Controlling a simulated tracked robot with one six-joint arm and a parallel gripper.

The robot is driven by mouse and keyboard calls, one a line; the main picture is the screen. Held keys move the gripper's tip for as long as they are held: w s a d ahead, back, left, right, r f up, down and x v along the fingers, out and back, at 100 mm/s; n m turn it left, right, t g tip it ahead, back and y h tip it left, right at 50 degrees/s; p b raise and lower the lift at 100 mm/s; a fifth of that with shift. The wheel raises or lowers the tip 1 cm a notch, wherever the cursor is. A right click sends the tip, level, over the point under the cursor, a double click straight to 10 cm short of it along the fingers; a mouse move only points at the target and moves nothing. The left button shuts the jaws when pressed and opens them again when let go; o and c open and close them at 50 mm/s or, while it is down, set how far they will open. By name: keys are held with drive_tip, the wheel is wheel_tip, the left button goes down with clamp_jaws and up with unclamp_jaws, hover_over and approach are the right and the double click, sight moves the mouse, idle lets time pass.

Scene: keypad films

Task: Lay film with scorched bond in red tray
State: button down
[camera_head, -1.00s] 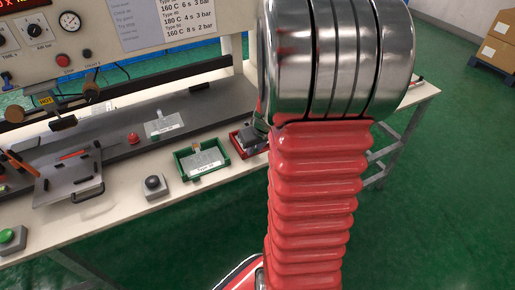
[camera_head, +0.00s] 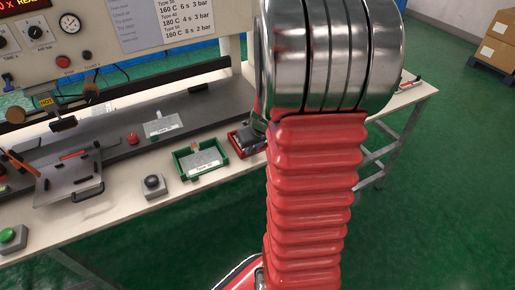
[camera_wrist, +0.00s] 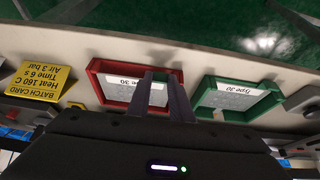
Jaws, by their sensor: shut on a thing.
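The red tray (camera_wrist: 97,88) lies below my gripper in the wrist view. It also shows beside the arm in the head view (camera_head: 231,141), partly covered by my gripper. A film (camera_wrist: 118,91) with a white "Type 30" label shows within the tray's outline. My gripper (camera_wrist: 159,76) is shut on this film, its two dark fingers reaching over the label. Whether the film touches the tray floor cannot be told, nor can any scorch on its bond be made out.
A green tray (camera_wrist: 203,103) with another "Type 30" film (camera_wrist: 232,97) stands beside the red one. A yellow batch card (camera_wrist: 42,82) lies on the other side.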

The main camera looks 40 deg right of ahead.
sight(252, 157)
drive_tip(key=f, duration=0.1)
drive_tip(key=s+f, duration=0.1)
drive_tip(key=shift+a+f, duration=0.3)
drive_tip(key=shift+f, duration=0.05)
drive_tip(key=shift+w+d+f+g, duration=0.25)
drive_tip(key=shift+w+f+g, duration=0.1)
drive_tip(key=shift+w, duration=0.2)
drive_tip(key=c, duration=1.6)
unclamp_jaws()
drive_tip(key=shift+a+r, duration=0.1)
drive_tip(key=shift+a, duration=0.1)
drive_tip(key=shift+a+r, duration=0.1)
drive_tip(key=shift+r, duration=0.35)
drive_tip(key=shift+o, duration=0.4)
drive_tip(key=v, duration=0.5)
drive_tip(key=shift+s+d+r, duration=0.2)
drive_tip(key=shift+d+r, duration=0.1)
drive_tip(key=shift+r, duration=0.15)
drive_tip(key=shift+s+d+r, duration=0.1)
drive_tip(key=shift+s+r, duration=0.25)
drive_tip(key=shift+r, duration=0.45)
